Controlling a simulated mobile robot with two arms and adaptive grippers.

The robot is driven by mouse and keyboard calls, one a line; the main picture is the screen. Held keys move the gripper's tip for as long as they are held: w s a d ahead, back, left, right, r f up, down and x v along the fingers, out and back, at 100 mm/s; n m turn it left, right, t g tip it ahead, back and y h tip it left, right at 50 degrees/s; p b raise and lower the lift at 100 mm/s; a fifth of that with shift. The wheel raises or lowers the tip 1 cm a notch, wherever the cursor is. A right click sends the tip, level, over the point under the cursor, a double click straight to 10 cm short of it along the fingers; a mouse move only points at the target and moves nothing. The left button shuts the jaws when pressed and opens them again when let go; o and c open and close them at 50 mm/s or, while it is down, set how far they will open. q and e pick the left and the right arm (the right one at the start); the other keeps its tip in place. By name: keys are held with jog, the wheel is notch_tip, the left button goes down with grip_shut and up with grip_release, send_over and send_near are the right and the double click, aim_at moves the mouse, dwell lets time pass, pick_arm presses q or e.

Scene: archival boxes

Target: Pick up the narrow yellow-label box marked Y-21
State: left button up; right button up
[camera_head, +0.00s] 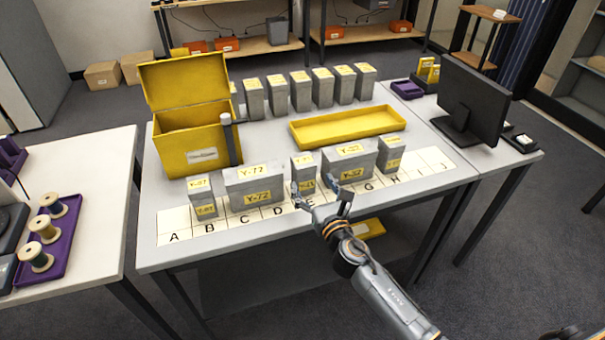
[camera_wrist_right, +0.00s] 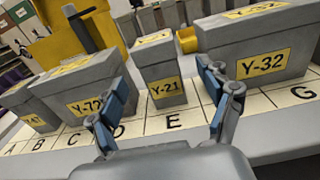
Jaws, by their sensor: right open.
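The narrow grey box Y-21 (camera_head: 302,165) stands upright with yellow labels on top and front, between the wider Y-72 box (camera_head: 254,185) and Y-32 box (camera_head: 348,163). In the right wrist view, Y-21 (camera_wrist_right: 162,70) stands behind the letter E, with Y-72 (camera_wrist_right: 85,90) to its left and Y-32 (camera_wrist_right: 258,52) to its right. My right gripper (camera_head: 321,194) is open and empty in front of the row. In the wrist view its fingers (camera_wrist_right: 163,80) frame Y-21 from the near side, with no visible contact. My left gripper is not in view.
Narrow boxes stand at the row's left end (camera_head: 202,198) and right end (camera_head: 390,154). An empty yellow tray (camera_head: 348,127), an open yellow chest (camera_head: 190,145) and several grey boxes stand behind. A lettered strip (camera_head: 272,221) runs along the front. A monitor (camera_head: 478,100) stands right.

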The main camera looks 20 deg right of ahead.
aim_at(307, 175)
jog(key=w, duration=0.5)
jog(key=shift+w+a+r, duration=0.1)
jog(key=shift+w+a, duration=0.15)
jog(key=shift+w, duration=0.1)
jog(key=shift+s, duration=0.1)
jog(key=shift+c, duration=0.2)
jog(key=c, duration=1.4)
